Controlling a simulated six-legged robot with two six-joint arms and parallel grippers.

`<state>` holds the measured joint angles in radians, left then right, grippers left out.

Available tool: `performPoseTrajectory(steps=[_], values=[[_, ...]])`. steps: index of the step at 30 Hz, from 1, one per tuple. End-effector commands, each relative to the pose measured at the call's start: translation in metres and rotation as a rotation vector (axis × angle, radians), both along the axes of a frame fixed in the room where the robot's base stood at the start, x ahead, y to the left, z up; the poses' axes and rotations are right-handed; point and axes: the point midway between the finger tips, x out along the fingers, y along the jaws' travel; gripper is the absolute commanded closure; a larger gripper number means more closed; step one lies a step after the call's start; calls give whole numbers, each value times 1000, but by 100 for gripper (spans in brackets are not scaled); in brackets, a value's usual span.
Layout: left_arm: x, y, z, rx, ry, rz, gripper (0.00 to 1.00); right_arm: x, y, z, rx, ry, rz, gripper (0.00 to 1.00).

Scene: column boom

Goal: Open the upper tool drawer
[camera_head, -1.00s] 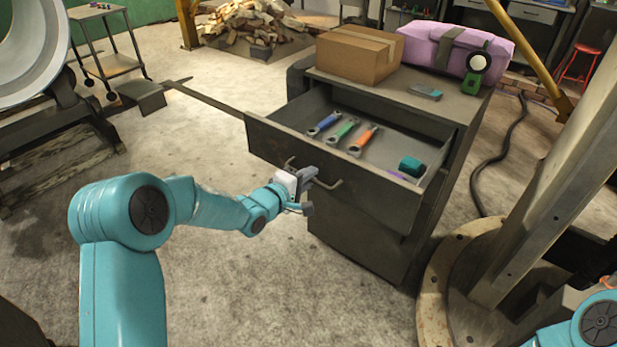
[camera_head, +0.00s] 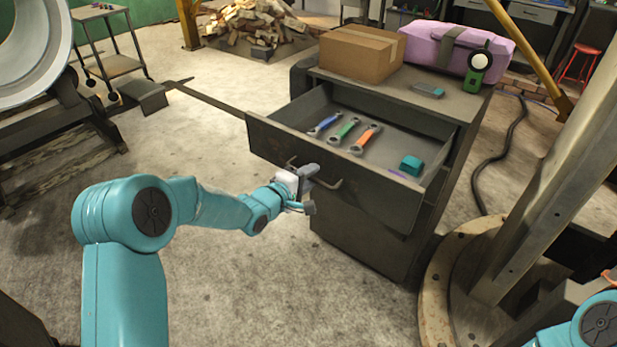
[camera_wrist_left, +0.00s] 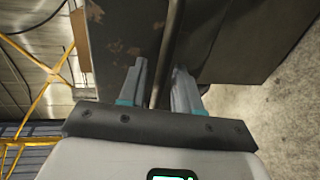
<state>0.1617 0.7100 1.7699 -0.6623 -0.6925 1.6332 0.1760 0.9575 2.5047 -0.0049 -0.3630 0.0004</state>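The upper tool drawer (camera_head: 262,140) is pulled well out of the dark grey cabinet (camera_head: 360,243). Its bar handle (camera_head: 335,185) is on the drawer front. Blue, green and orange wrenches and a teal block (camera_head: 411,165) lie inside. My left gripper (camera_head: 311,188) is at the handle, in front of the drawer. In the left wrist view the handle bar (camera_wrist_left: 171,40) runs between the two parted fingers (camera_wrist_left: 160,88), with a small gap beside it. The fingers look open around the bar. My right gripper is out of view; only part of its arm shows at lower right.
A cardboard box (camera_head: 358,53), a pink case (camera_head: 436,47) and a green-and-black round tool (camera_head: 478,66) stand on the cabinet. A metal column (camera_head: 545,205) on a round base is to the right. The concrete floor left of the cabinet is mostly clear.

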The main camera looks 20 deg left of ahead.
Motion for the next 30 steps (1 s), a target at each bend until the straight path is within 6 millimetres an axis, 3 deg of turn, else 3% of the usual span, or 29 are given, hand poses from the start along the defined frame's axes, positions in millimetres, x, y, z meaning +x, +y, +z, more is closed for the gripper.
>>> performPoseTrajectory(steps=[8,21,30], values=[[-12,5,2,1,1,1,67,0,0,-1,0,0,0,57],[-112,42,24,1,1,4,67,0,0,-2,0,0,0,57],[-149,54,31,0,0,1,67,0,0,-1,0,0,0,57]])
